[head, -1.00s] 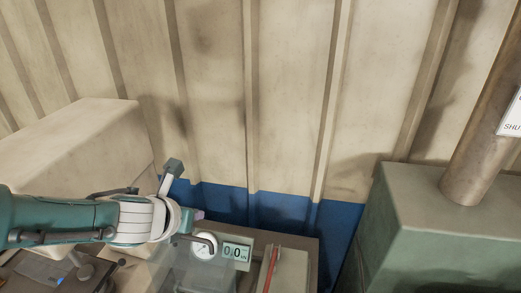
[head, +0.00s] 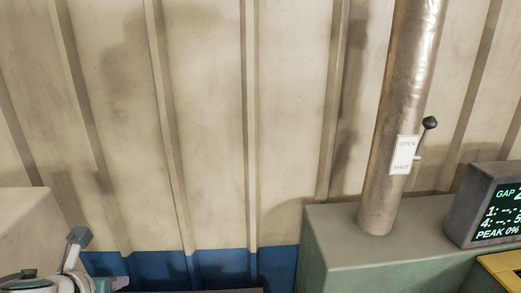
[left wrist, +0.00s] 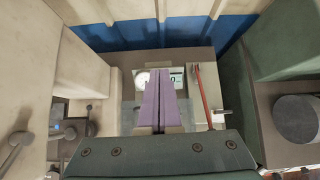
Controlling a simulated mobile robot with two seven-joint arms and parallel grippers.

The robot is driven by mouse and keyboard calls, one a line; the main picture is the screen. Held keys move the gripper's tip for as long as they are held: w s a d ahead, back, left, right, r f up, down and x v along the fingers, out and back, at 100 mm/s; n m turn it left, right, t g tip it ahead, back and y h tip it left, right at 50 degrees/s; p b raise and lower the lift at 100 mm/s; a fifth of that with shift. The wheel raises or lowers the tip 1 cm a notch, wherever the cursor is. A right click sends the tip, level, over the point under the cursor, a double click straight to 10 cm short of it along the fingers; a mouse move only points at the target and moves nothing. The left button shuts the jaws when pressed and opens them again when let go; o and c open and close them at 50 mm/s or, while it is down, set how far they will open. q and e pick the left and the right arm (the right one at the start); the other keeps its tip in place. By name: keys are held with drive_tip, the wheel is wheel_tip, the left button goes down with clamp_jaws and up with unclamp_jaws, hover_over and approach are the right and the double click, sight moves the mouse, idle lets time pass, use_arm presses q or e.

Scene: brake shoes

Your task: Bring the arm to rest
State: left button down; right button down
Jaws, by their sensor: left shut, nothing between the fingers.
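My left gripper (head: 121,283) shows at the bottom left of the head view, where only its tip and part of the white wrist are in the picture. In the left wrist view its two purple fingers (left wrist: 160,100) lie together, shut with nothing between them. They point over a bench-top fixture with a round dial gauge (left wrist: 142,79) and a small digital readout (left wrist: 177,78). I cannot tell how high they are above it. My right gripper is in neither view.
A green cabinet (head: 330,235) carries a metal pipe (head: 398,110) with an OPEN/SHUT plate (head: 404,155) and a lever (head: 427,135). A display (head: 495,212) stands at the right. A red bar (left wrist: 201,95) lies right of my fingers. A ribbed wall (head: 215,130) closes off the back.

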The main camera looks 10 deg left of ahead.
use_arm(q)
drive_tip(key=s+d+r+n+g+h, duration=0.1)
drive_tip(key=s+d+n, duration=0.4)
drive_tip(key=d+n, duration=0.25)
drive_tip(key=s+d+r+n+g+h, duration=0.1)
drive_tip(key=s+d+n, duration=0.4)
drive_tip(key=d+n, duration=0.3)
drive_tip(key=s+a+r+n+g, duration=0.1)
drive_tip(key=s+r+n+g, duration=0.2)
drive_tip(key=s+r+n, duration=0.8)
drive_tip(key=s+n, duration=0.2)
drive_tip(key=n, duration=0.2)
drive_tip(key=shift+s+r, duration=0.3)
drive_tip(key=shift+a+n, duration=0.1)
drive_tip(key=shift+n, duration=0.15)
